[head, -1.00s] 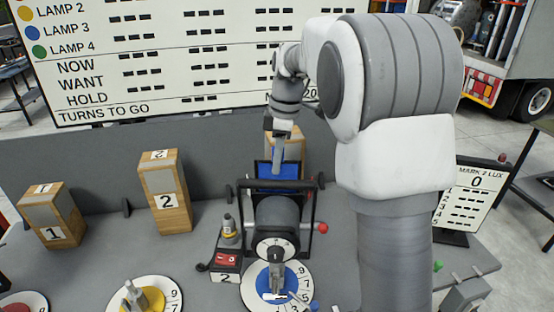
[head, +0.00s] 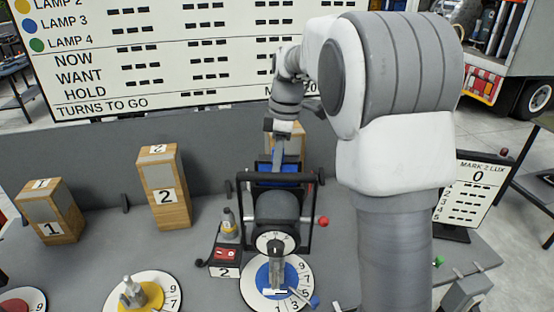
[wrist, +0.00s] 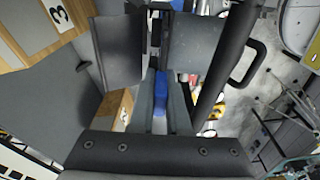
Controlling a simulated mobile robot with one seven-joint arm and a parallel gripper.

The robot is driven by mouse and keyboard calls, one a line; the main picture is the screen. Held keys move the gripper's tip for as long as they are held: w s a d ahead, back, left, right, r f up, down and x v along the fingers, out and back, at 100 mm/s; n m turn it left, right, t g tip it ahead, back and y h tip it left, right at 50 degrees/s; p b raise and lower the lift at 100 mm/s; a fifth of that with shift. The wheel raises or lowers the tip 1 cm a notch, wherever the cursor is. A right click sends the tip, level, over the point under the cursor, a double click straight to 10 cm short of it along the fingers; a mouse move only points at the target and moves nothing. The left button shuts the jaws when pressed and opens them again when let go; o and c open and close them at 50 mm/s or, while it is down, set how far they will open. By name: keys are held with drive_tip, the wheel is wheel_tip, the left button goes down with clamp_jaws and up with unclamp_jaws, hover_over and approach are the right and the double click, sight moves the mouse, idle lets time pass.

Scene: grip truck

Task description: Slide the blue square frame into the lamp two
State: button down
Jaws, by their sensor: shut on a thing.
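The blue square frame (head: 279,168) is held upright at the back of the lamp two (head: 279,207), a dark grey drum in a black yoke. A "2" card stands at its front left. My gripper (head: 277,158) is above the lamp, shut on the frame's top part. In the wrist view the blue frame (wrist: 161,88) shows as a thin strip between my fingers, beside the lamp's grey flaps (wrist: 192,52). The frame's lower part is hidden behind the yoke and lamp, so I cannot tell how deep it sits in the lamp.
A dial with a blue centre (head: 262,272) lies in front. Wooden blocks 1 (head: 51,229) and 2 (head: 168,196) stand to the left, and another block is behind the lamp. A small sign (head: 474,185) stands right.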

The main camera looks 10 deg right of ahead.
drive_tip(key=shift+f+b, duration=0.4)
drive_tip(key=shift+f, duration=0.3)
drive_tip(key=shift+f+b, duration=1)
drive_tip(key=shift+f, duration=0.4)
drive_tip(key=shift+f, duration=0.1)
drive_tip(key=c, duration=0.8)
unclamp_jaws()
